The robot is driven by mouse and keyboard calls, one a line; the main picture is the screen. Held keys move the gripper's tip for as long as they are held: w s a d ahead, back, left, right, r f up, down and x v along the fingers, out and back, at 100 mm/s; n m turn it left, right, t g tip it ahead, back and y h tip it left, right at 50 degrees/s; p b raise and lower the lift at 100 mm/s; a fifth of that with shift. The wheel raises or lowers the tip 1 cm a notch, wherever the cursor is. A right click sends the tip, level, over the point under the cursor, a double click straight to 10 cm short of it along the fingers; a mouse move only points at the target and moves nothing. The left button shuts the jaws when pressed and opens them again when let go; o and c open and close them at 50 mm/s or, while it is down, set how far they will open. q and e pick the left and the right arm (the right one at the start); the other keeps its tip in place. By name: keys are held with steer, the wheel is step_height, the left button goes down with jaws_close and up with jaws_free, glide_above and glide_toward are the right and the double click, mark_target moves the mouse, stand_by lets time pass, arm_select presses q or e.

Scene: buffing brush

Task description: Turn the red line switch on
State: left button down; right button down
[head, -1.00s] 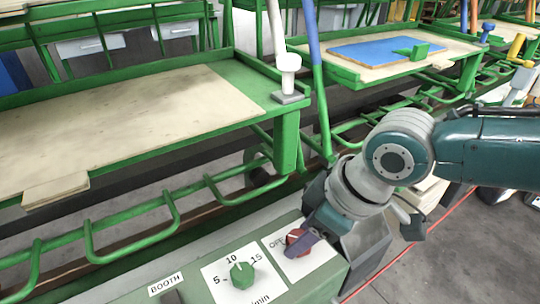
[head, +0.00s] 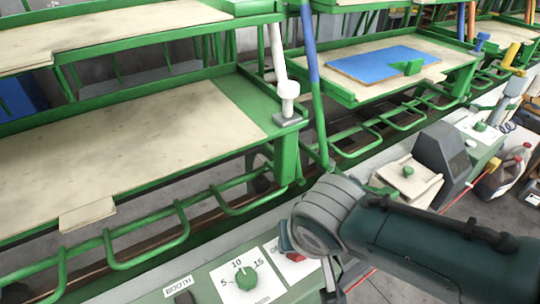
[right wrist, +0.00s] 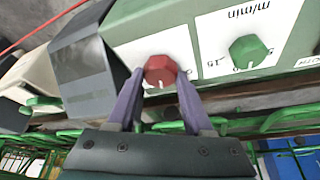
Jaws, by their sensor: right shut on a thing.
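The red line switch (right wrist: 160,71) is a knob on a white plate, with a white mark at its lower edge in the right wrist view. My right gripper (right wrist: 161,82) has its purple fingers on either side of the knob and is shut on it. My left gripper is not in view.
A green dial (head: 246,278) marked 5, 10, 15 sits next to the switch on the green control box; it also shows in the right wrist view (right wrist: 248,51). Green-framed conveyor tables (head: 140,150) run behind. A dark grey housing (head: 443,150) stands further right.

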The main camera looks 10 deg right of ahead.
steer(key=m+h+b, duration=0.1)
steer(key=m, duration=0.2)
steer(key=shift+a, duration=0.2)
steer(key=shift+w+m+g+h+b, duration=0.1)
steer(key=shift+m+g+h+b, duration=0.5)
steer(key=shift+m, duration=1.1)
steer(key=shift+b, duration=0.3)
steer(key=shift+c, duration=1.5)
jaws_free()
steer(key=shift+r, duration=0.1)
steer(key=p+v, duration=0.5)
steer(key=v, duration=0.4)
steer(key=shift+s+a+r, duration=0.15)
steer(key=shift+s+r, duration=0.1)
steer(key=shift+r, duration=0.05)
